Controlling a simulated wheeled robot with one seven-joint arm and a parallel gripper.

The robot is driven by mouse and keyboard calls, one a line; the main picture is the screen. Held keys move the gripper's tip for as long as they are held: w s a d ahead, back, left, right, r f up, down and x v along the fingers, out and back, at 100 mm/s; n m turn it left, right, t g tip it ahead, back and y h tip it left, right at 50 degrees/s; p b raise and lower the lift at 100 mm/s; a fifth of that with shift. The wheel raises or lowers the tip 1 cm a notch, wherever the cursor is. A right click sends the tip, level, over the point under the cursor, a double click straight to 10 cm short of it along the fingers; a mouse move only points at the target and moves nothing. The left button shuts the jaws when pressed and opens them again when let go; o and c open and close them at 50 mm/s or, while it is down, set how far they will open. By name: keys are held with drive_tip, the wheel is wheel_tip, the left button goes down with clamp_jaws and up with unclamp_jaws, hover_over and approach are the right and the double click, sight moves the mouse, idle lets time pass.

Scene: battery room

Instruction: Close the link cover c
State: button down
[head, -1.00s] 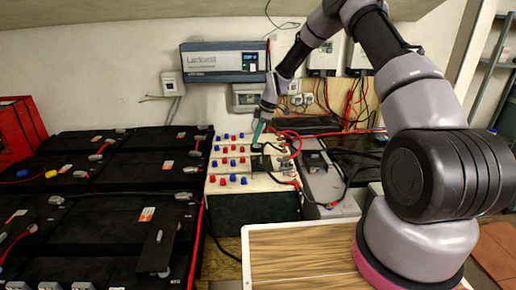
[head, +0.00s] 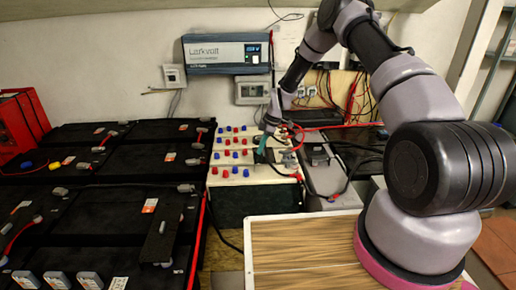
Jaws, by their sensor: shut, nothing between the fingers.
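My gripper (head: 263,146) is over the cream panel (head: 225,181) in the middle of the head view, pointing down with its teal fingertips shut and empty. The panel carries rows of red and blue knobs. A small dark part (head: 262,158) sits on the panel's right side, just under the fingertips; whether they touch it I cannot tell. My gripper hides part of the panel's right side.
Large black batteries (head: 110,213) with grey terminal caps fill the left. A grey unit (head: 322,177) with black and red cables stands right of the panel. A wooden-topped surface (head: 300,240) is clear in front. An inverter (head: 227,53) hangs on the wall.

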drive_tip(key=d, duration=1.1)
drive_tip(key=shift+d, duration=0.35)
